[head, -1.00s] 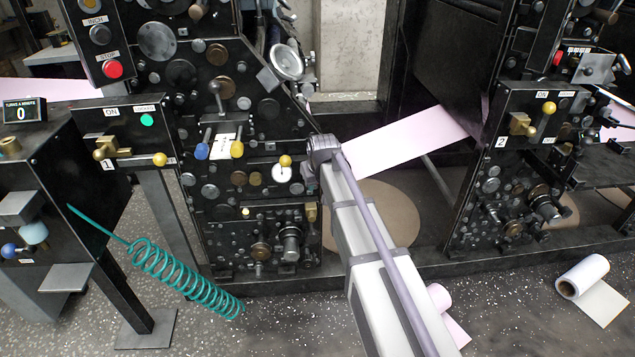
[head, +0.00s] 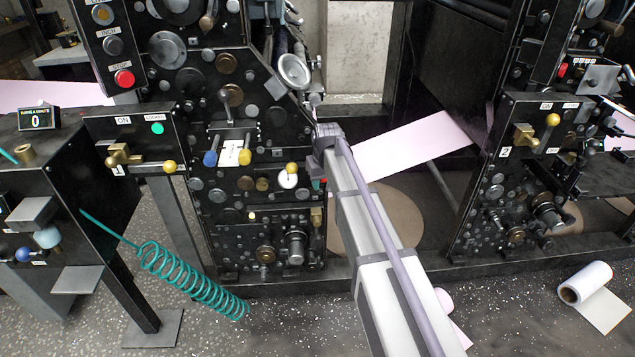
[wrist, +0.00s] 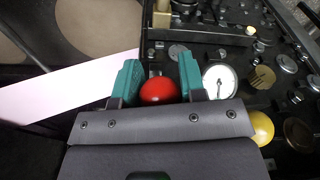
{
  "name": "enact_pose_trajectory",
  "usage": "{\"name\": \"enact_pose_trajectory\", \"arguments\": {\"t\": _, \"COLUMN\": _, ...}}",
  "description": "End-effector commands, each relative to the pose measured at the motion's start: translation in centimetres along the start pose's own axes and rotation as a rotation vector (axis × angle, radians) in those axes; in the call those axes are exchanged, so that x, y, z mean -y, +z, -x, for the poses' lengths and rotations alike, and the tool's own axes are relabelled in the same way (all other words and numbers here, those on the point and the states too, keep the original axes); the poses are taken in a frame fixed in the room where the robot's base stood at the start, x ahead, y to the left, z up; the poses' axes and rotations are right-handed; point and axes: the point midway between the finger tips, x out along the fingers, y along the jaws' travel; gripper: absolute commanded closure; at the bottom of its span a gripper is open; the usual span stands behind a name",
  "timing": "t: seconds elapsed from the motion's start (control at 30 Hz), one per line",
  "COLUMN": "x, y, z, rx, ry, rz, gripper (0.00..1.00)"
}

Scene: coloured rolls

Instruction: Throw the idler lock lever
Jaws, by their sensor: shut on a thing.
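A red ball knob (wrist: 158,91) sits between the two teal fingers of my gripper (wrist: 157,86) in the wrist view. The fingers are shut on it, one at each side. Whatever the knob is mounted on is hidden behind the gripper. In the head view my gripper (head: 319,184) is at the right edge of the dark machine side frame (head: 215,190), largely hidden by my own arm. I see no readable label beside the red knob, so I cannot confirm from lettering that it is the idler lock lever.
A white dial (wrist: 219,81) lies close right of the fingers, with a yellow ball knob (wrist: 262,128) beyond. A pale pink web (head: 415,143) runs close by on the other side. A teal coiled hose (head: 190,280) hangs at lower left. The counter (head: 38,118) reads 0.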

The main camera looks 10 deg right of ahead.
Motion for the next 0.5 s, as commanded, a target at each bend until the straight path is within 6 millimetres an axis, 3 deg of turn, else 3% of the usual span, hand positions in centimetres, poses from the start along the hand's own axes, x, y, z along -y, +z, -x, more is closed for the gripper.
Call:
{"name": "enact_pose_trajectory", "arguments": {"t": 0.07, "x": -1.4, "y": -0.7, "z": 0.8, "rx": 0.016, "ry": -0.001, "rz": -0.017, "gripper": 1.0}}
{"name": "enact_pose_trajectory", "arguments": {"t": 0.5, "x": -2.0, "y": -3.6, "z": 2.1, "rx": 0.012, "ry": -0.002, "rz": -0.014, "gripper": 1.0}}
